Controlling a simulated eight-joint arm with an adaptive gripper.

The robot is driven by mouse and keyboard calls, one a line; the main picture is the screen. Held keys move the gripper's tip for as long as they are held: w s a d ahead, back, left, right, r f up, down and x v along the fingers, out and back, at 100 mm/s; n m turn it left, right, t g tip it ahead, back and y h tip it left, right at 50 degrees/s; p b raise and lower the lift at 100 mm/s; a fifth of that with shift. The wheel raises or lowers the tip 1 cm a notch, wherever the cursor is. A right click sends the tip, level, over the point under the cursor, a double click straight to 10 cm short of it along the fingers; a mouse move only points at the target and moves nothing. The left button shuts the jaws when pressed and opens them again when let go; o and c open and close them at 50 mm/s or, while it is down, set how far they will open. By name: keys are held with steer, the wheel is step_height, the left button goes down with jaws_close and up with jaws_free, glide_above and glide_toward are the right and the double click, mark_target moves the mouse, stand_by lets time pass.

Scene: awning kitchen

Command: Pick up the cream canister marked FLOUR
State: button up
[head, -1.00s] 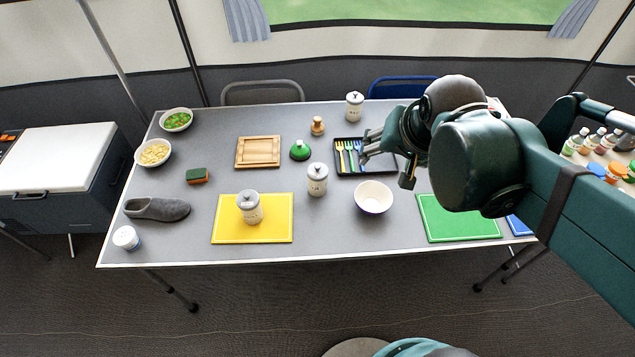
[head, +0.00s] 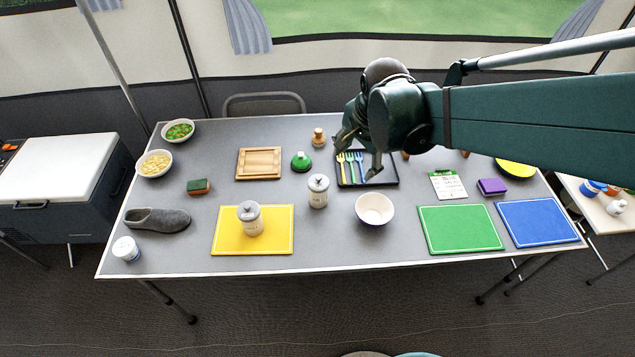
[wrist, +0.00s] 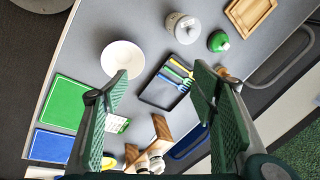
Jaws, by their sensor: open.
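One cream canister with a grey lid (head: 250,219) stands upright on the yellow mat (head: 224,243). A second, similar canister (head: 318,191) stands upright on the bare table left of the white bowl; a canister also shows at the top of the wrist view (wrist: 184,27). Their labels are too small to read, so I cannot tell which is FLOUR. A third canister at the back is hidden behind my arm now. My gripper (head: 356,156) is open and empty above the cutlery tray; its spread fingers frame the wrist view (wrist: 160,85).
The black cutlery tray (head: 385,184) and white bowl (head: 374,208) are right of the middle canister. A green-topped object (head: 301,161) and wooden board (head: 259,163) lie behind it. Green (head: 460,229) and blue (head: 540,222) mats lie at right. Bare table surrounds the middle canister.

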mark_target(320, 178)
steer(key=w+a+f+m+g, duration=0.1)
steer(key=w+a+f+m, duration=0.1)
steer(key=f, duration=0.4)
steer(key=w+a+f+m+g, duration=0.1)
steer(key=w+a+f+m, duration=0.2)
steer(key=a+f+m, duration=0.1)
steer(key=w+a+f+m+g, duration=0.1)
steer(key=w+a+f+m, duration=0.1)
steer(key=f, duration=0.5)
steer(key=shift+w+a+f+m, duration=0.35)
steer(key=shift+w+a+m, duration=0.1)
steer(key=shift+w, duration=0.25)
steer(key=shift+f, duration=0.15)
steer(key=shift+f+b, duration=0.4)
steer(key=shift+f, duration=0.9)
steer(key=shift+s+a+f+b, duration=0.1)
steer(key=shift+f+b, duration=0.75)
steer(key=shift+f, duration=1.75)
